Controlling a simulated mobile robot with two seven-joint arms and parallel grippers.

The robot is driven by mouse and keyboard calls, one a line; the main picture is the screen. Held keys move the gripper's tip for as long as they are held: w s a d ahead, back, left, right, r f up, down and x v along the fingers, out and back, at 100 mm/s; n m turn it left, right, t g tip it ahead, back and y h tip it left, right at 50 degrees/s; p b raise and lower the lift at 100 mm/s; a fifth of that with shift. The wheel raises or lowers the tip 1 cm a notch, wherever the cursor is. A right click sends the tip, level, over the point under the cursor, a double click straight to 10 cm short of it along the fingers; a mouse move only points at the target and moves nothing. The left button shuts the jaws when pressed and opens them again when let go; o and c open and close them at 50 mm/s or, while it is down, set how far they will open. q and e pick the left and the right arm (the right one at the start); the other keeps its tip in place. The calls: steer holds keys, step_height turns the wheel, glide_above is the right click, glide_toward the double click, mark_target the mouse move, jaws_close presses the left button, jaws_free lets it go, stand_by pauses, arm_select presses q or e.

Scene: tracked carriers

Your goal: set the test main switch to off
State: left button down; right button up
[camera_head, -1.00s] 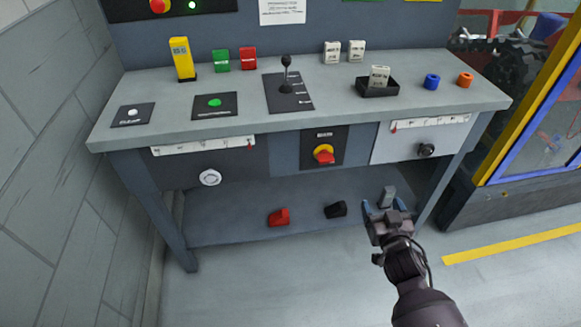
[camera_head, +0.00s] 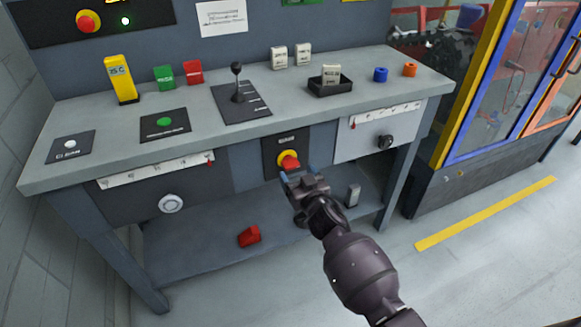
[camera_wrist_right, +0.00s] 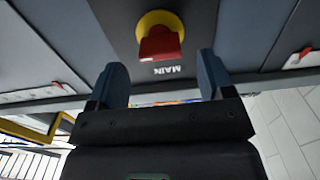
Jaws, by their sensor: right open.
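The test main switch (camera_head: 289,160) is a red rotary handle on a yellow round base, set in a dark panel (camera_head: 270,144) on the bench front. In the right wrist view the red handle (camera_wrist_right: 160,44) shows upside down near the word MAIN, beyond the fingertips. My right gripper (camera_head: 297,176) is just in front of and below the switch in the head view. Its blue fingers (camera_wrist_right: 163,80) are apart, with nothing between them, and do not appear to touch the handle. My left gripper is not in view.
The bench top (camera_head: 200,110) carries a black lever (camera_head: 237,85), buttons and small blocks. Drawers with knobs (camera_head: 171,203) flank the switch panel. A lower shelf holds a red block (camera_head: 249,236) and a grey block (camera_head: 352,195). A yellow-and-blue framed enclosure (camera_head: 490,80) stands right.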

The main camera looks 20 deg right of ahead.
mark_target(293, 168)
steer(key=w, duration=0.3)
steer(key=shift+w+f+b, duration=0.1)
steer(key=shift+w+b, duration=0.2)
steer(key=shift+b, duration=0.05)
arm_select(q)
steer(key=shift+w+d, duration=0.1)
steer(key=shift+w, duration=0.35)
arm_select(e)
steer(key=shift+w, duration=0.25)
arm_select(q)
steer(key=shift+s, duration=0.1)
arm_select(e)
steer(key=c, duration=0.9)
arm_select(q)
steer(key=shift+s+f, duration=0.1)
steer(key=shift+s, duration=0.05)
